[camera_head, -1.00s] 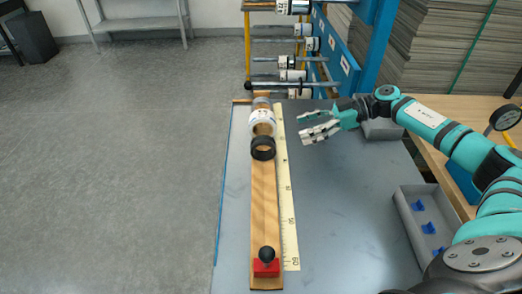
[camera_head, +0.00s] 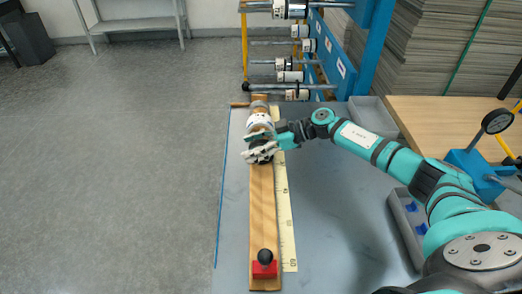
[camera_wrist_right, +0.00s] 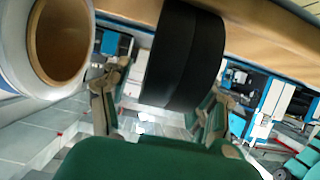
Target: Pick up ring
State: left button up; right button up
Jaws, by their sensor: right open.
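A black ring (camera_head: 263,158) sits on the wooden board (camera_head: 262,210), partly hidden behind my right gripper in the head view. In the right wrist view the black ring (camera_wrist_right: 185,55) lies in front of and between the two fingers of my right gripper (camera_wrist_right: 162,105). The right gripper (camera_head: 259,148) is open, with its fingers spread on either side of the ring. The picture does not show whether either finger touches it. My left gripper is not in view.
A white roll (camera_head: 259,121) with a brown core (camera_wrist_right: 62,38) is just beyond the ring. A red block with a black knob (camera_head: 264,265) is at the board's near end. A yellow ruler (camera_head: 285,220) runs alongside. A grey tray (camera_head: 402,222) lies right.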

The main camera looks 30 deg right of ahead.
jog(key=shift+w+a+f, duration=0.25)
jog(key=shift+a, duration=0.25)
grip_shut()
